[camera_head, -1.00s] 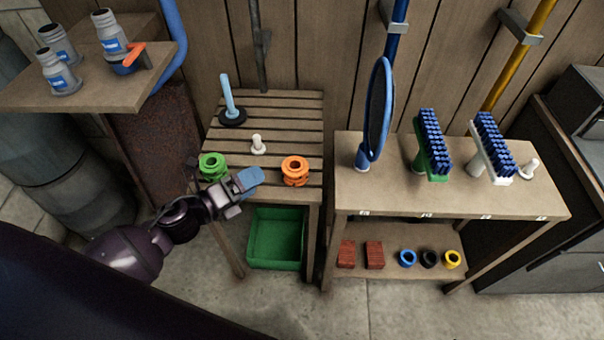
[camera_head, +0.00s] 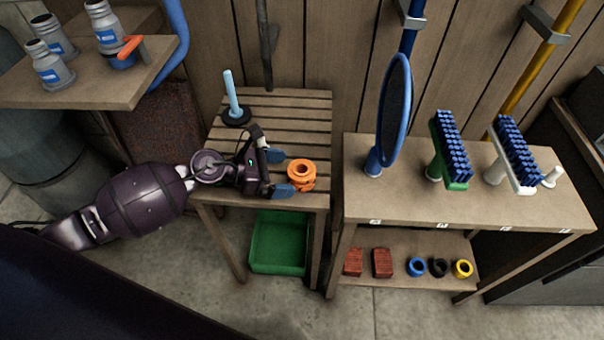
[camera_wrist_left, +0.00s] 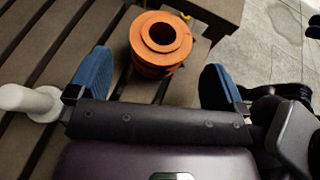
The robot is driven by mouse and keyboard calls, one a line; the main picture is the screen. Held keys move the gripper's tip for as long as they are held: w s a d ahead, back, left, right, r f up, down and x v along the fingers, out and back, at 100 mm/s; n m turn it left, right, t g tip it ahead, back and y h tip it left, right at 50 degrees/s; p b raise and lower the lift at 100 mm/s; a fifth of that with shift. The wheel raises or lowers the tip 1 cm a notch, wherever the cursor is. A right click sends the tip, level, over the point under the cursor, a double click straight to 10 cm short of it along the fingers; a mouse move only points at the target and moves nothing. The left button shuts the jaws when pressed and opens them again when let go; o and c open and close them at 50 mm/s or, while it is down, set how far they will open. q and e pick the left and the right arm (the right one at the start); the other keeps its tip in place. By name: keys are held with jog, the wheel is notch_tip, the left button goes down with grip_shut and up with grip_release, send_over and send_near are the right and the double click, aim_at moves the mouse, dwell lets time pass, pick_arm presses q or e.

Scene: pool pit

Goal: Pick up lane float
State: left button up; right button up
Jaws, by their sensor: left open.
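An orange spool-shaped lane float (camera_head: 301,174) stands upright at the right front of the slatted bench (camera_head: 290,105). It also shows in the left wrist view (camera_wrist_left: 160,40), with its round hole facing up. My left gripper (camera_head: 279,173) is open just left of the float. In the left wrist view, its two blue fingertips (camera_wrist_left: 156,82) are spread wide, with the float ahead between them. I cannot tell whether either finger touches it. The green float seen earlier is hidden behind my left arm. My right gripper is not in view.
A plunger (camera_head: 234,112) stands at the bench's back left. A white peg (camera_wrist_left: 30,100) is beside the left finger. A green bin (camera_head: 279,245) sits below. The right-hand table (camera_head: 400,205) holds a blue hoop net (camera_head: 396,110) and brushes (camera_head: 452,150).

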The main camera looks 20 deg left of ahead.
pick_arm(q)
jog(key=shift+x, duration=2.65)
jog(key=shift+w+r, duration=0.1)
jog(key=shift+r, duration=0.1)
jog(key=c, duration=1)
notch_tip(320, 180, up, 7)
jog(key=p, duration=0.2)
notch_tip(320, 180, up, 13)
jog(key=p, duration=0.4)
send_over(292, 172)
jog(key=w+d, duration=0.1)
jog(key=d, duration=0.1)
jog(key=shift+w+a, duration=0.1)
jog(key=shift+w, duration=0.1)
